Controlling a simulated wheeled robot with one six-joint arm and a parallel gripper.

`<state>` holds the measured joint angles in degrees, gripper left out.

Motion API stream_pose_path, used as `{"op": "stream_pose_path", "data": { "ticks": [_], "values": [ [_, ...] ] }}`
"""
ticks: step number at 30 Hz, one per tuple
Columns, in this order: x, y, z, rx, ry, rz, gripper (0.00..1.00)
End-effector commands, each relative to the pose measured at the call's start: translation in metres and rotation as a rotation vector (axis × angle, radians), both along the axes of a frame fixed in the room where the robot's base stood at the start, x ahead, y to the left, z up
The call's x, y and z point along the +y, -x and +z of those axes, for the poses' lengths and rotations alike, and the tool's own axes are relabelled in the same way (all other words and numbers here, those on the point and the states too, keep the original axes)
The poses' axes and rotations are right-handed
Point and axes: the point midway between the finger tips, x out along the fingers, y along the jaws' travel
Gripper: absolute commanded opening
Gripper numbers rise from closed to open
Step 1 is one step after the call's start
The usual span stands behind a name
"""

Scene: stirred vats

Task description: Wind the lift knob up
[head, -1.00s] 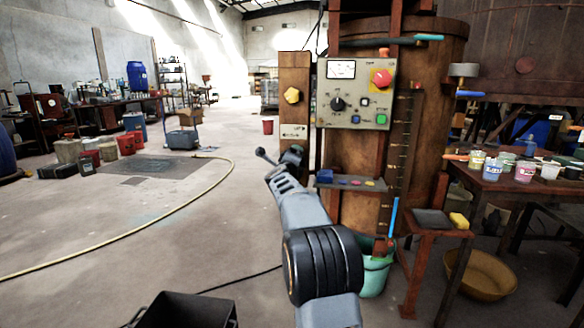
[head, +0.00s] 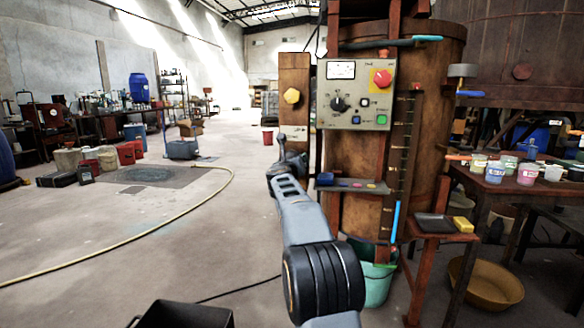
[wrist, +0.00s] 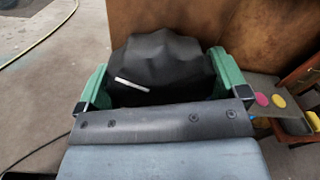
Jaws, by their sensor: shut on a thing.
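A large black knob (wrist: 168,62) with wavy lobes and a white pointer line fills the space between my fingers in the wrist view. Its white line slants gently down to the right. My gripper (wrist: 156,76) has a green finger on each side of the knob and is shut on it. The knob stands in front of a brown, wood-like surface. In the head view my arm reaches to the left of the small grey shelf. There the fingers and the held knob are hidden by my arm.
A control panel (head: 360,118) with a black dial, red button and gauge is above right. A yellow knob (head: 292,96) sits on the wooden post. The grey shelf (head: 345,187) with coloured pieces is close right of my arm. A teal bucket (head: 377,284) stands below.

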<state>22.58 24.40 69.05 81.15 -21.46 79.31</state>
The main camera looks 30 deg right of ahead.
Motion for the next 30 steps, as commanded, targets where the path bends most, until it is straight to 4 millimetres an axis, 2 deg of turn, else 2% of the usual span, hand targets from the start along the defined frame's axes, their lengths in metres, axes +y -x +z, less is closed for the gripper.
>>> {"op": "stream_pose_path", "data": {
  "ticks": [9,24,25,27,30],
  "values": [
    [-0.0001,-0.0004,-0.0018,-0.061,-0.067,0.000,0.69],
    [0.0000,-0.0002,-0.0011,-0.075,-0.082,0.000,0.69],
    [0.0000,-0.0003,-0.0010,-0.075,-0.082,0.000,0.94],
    [0.0001,-0.0002,-0.0009,-0.074,-0.081,0.000,1.00],
    [0.0000,-0.0001,-0.0008,-0.074,-0.080,0.000,1.00]
  ]
}}
